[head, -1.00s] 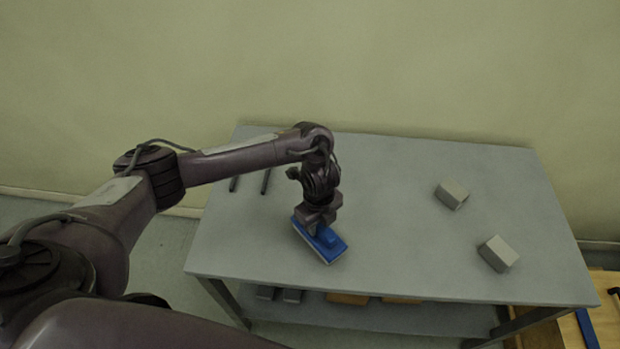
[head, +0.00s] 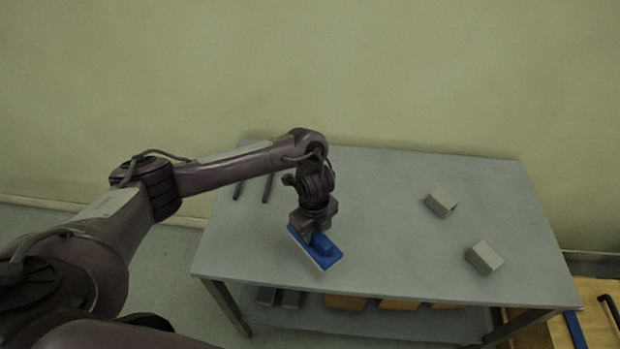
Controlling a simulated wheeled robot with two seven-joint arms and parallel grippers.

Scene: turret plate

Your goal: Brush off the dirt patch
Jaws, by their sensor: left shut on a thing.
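A blue brush (head: 324,252) with a pale underside is held in my left gripper (head: 315,232) over the front left part of the grey table (head: 390,235). My left gripper is shut on the brush from above. The brush looks slightly tilted, and I cannot tell whether it touches the tabletop. No dirt patch can be made out on the visible tabletop; the arm and brush hide part of it. My right gripper is not in view.
Two grey blocks (head: 441,202) (head: 484,257) lie on the table's right side. Two dark rods (head: 267,188) lie at the back left behind my arm. A lower shelf holds orange (head: 345,302) and grey pieces. A wooden surface (head: 596,325) stands at the right. The table's middle is clear.

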